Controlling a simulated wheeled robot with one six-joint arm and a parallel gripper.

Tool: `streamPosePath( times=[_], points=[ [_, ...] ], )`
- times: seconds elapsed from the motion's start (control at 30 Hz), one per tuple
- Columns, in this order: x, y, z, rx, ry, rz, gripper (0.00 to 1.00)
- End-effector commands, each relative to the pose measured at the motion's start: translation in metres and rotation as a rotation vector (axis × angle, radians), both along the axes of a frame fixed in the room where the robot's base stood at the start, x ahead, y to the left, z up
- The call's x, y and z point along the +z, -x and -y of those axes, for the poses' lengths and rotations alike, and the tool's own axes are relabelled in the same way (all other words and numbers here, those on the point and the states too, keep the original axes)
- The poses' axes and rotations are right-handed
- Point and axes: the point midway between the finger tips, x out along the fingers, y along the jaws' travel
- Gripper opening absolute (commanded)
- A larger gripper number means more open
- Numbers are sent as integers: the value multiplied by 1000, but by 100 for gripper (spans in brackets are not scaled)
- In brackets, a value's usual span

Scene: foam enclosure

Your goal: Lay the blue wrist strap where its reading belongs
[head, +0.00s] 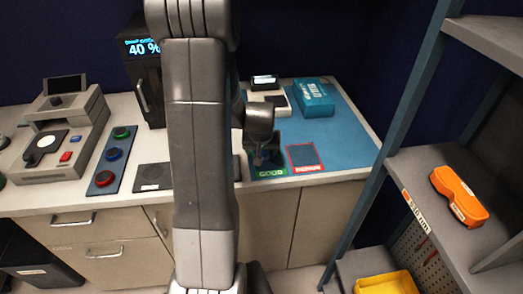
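I cannot make out the blue wrist strap for certain. A round blue piece (105,178) sits on a dark blue board beside a red and a green one, but I cannot tell whether these are straps or buttons. My gripper (258,158) points down over the green-edged GOOD field (270,173) on the blue mat (345,143). Its fingers are dark and small, so its opening and any held thing cannot be told. A red-edged field (304,157) lies right of it, its label unreadable. A small tester with a lit display (264,81) stands behind, partly hidden by my arm.
A blue box (313,97) stands at the back of the mat. A grey machine (62,130) and a black cabinet reading 40 % (148,85) stand left. A shelf with orange goggles (459,194) is at right; a yellow bin (387,284) sits below.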

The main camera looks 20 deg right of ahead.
Motion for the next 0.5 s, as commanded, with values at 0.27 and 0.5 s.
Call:
streamPosePath(
  times=[0.27,0.5],
  points=[
    [7,1,0,0,1,2,67],
    [36,12,-5,0,2,5,67]
  ],
)
